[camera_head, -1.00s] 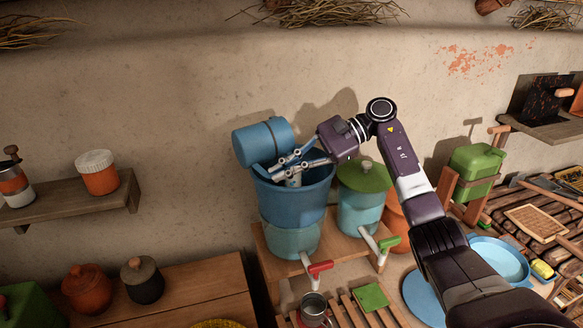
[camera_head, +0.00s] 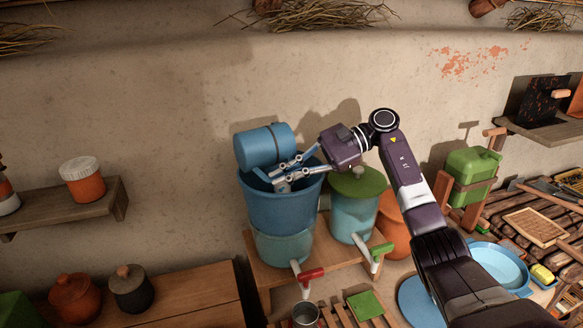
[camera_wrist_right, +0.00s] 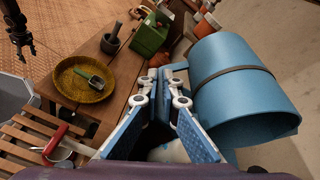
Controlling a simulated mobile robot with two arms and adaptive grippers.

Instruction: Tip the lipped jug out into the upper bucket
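The lipped jug (camera_head: 264,147), a blue cylinder with a dark band, lies tipped nearly on its side over the left and back of the upper bucket (camera_head: 282,210). My right gripper (camera_head: 277,177) reaches in from the right, its fingers over the bucket's mouth beside the jug. In the right wrist view the jug (camera_wrist_right: 242,90) is right of the close-set fingers (camera_wrist_right: 160,82). The gripper seems shut on the jug, though the grip itself is hidden. My left gripper does not show in the head view.
The bucket stands on a lower blue container (camera_head: 283,246) with a red tap (camera_head: 310,275). A green-lidded container (camera_head: 353,215) stands close at right. A metal cup (camera_head: 305,315) is below. A wall shelf (camera_head: 70,212) is at left; the wall is behind.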

